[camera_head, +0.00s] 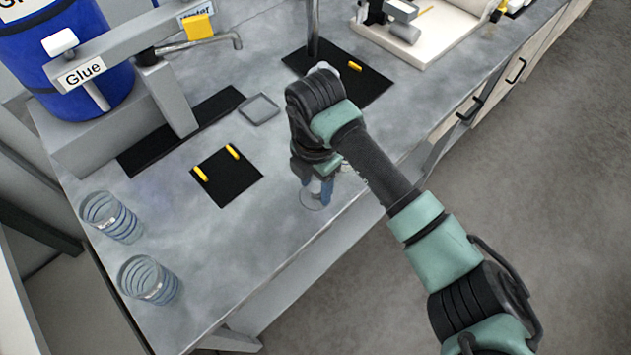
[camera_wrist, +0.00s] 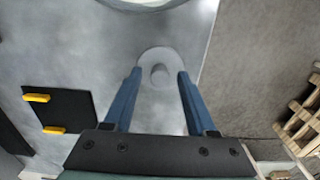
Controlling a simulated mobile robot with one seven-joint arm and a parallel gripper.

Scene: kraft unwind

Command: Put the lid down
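The lid (camera_wrist: 150,55) is a pale grey, partly see-through disc with a round knob (camera_wrist: 159,74) in its middle. In the wrist view it shows between and just beyond my fingertips; in the head view a faint clear disc (camera_head: 310,203) shows at the fingertips, near the worktop's front edge. My gripper (camera_wrist: 159,74) has its two blue fingers apart, with a visible gap on both sides of the knob. In the head view my gripper (camera_head: 319,193) points down close over the worktop. I cannot tell exactly whether the fingers touch the disc's rim.
A black mat (camera_head: 240,185) with two yellow markers lies left of my gripper. Two striped glasses (camera_head: 148,281) stand at the front left. A grey square tray (camera_head: 259,109) lies further back. A round rim (camera_wrist: 145,4) shows at the wrist view's top. Floor lies beyond the edge.

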